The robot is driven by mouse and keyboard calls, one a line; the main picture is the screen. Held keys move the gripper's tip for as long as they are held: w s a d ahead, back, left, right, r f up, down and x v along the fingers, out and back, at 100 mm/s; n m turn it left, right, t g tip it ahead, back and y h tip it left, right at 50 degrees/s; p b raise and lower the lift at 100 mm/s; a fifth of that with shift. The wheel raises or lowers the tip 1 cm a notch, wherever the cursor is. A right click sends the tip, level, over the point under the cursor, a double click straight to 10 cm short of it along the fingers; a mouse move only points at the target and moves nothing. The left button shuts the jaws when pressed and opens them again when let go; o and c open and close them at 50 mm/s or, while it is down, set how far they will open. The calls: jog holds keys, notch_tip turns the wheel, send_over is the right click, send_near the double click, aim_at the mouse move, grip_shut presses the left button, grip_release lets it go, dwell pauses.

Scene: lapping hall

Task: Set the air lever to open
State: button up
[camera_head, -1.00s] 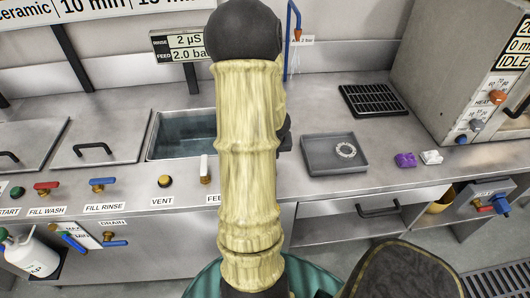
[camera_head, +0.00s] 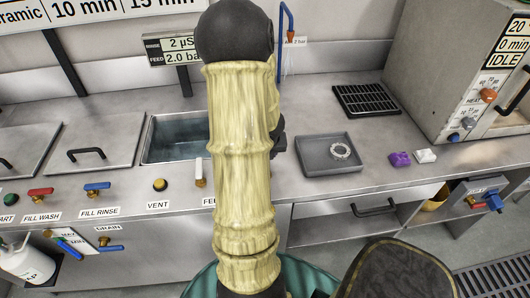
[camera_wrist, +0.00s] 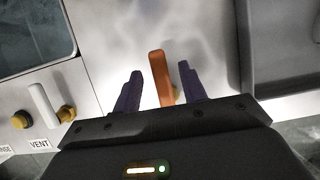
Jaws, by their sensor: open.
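An orange lever (camera_wrist: 161,78) stands between the two purple fingers of my gripper (camera_wrist: 160,70) in the wrist view. The fingers are open, with a gap visible on each side of the lever. The lever points away from my gripper over the steel worktop, and its base and any label are hidden by the gripper body. In the head view my arm covers this lever, and only a dark bit of my gripper (camera_head: 279,136) shows beside it.
Left of the lever are a white lever (camera_wrist: 43,101) and a yellow knob (camera_wrist: 20,120). A grey tray (camera_head: 313,168) with a pale ring (camera_head: 340,151) lies to the right. A sink (camera_head: 175,140) is behind my arm. Purple (camera_head: 399,159) and white (camera_head: 426,156) pieces lie further right.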

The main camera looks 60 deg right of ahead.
jog(key=p+v, duration=1)
jog(key=v, duration=0.6)
jog(key=shift+r, duration=0.35)
jog(key=shift+s, duration=0.1)
jog(key=w+a+r+n+t+y, duration=0.1)
jog(key=w+a+n+y, duration=0.1)
jog(key=w+a+n, duration=0.7)
jog(key=w+a+r+n+y, duration=0.1)
jog(key=w+a+n, duration=0.2)
jog(key=a+n, duration=0.7)
jog(key=a+r+n, duration=0.1)
jog(key=a+n, duration=0.6)
jog(key=n, duration=0.6)
jog(key=a+n+g, duration=0.1)
jog(key=a+n, duration=0.6)
jog(key=n, duration=0.7)
jog(key=shift+a+r+y, duration=0.2)
jog(key=shift+r+y, duration=0.1)
jog(key=shift+r, duration=0.1)
jog(key=shift+s, duration=0.1)
